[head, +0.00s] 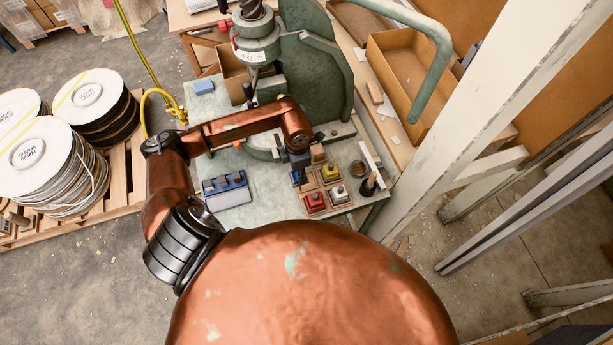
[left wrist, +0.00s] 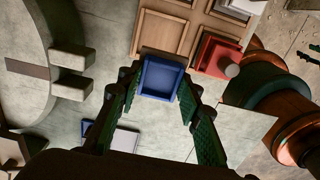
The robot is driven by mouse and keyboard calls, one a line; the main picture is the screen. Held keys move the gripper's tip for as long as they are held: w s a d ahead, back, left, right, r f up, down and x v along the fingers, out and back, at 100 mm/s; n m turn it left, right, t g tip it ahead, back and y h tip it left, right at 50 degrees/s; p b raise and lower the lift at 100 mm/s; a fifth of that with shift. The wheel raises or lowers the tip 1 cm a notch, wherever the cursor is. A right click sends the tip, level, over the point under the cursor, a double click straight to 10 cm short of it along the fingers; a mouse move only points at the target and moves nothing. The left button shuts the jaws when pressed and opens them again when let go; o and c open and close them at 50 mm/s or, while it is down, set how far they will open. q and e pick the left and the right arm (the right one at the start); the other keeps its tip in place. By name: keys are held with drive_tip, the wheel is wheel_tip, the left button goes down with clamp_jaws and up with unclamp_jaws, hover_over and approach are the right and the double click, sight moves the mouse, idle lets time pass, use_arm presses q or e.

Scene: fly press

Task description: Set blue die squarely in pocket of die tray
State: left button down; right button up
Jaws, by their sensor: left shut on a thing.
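My left gripper (head: 299,168) points down at the left side of the wooden die tray (head: 322,190). It is shut on the blue die (left wrist: 161,78), which sits between the green finger pads in the left wrist view. A red die (head: 315,200), a white die (head: 340,192) and a yellow die (head: 330,171) stand in other tray pockets. The red die also shows in the left wrist view (left wrist: 215,56).
The green fly press (head: 318,65) stands behind the tray. A blue-grey rack (head: 226,190) lies left on the bench. The bench between rack and tray is clear.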

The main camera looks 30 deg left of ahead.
sight(306, 177)
use_arm(q)
drive_tip(key=w+f, duration=0.1)
drive_tip(key=f, duration=0.1)
drive_tip(key=w+d+f, duration=0.1)
drive_tip(key=w, duration=0.1)
drive_tip(key=shift+d+f, duration=0.2)
drive_tip(key=shift+f, duration=0.15)
wheel_tip(306, 177, down, 3)
drive_tip(key=shift+p, duration=0.55)
drive_tip(key=shift+f, duration=0.1)
drive_tip(key=shift+f, duration=0.15)
drive_tip(key=c, duration=1.4)
unclamp_jaws()
wheel_tip(306, 177, up, 12)
drive_tip(key=p, duration=0.6)
drive_tip(key=shift+s+r+p, duration=0.1)
drive_tip(key=shift+r+p, duration=0.1)
drive_tip(key=shift+p, duration=0.15)
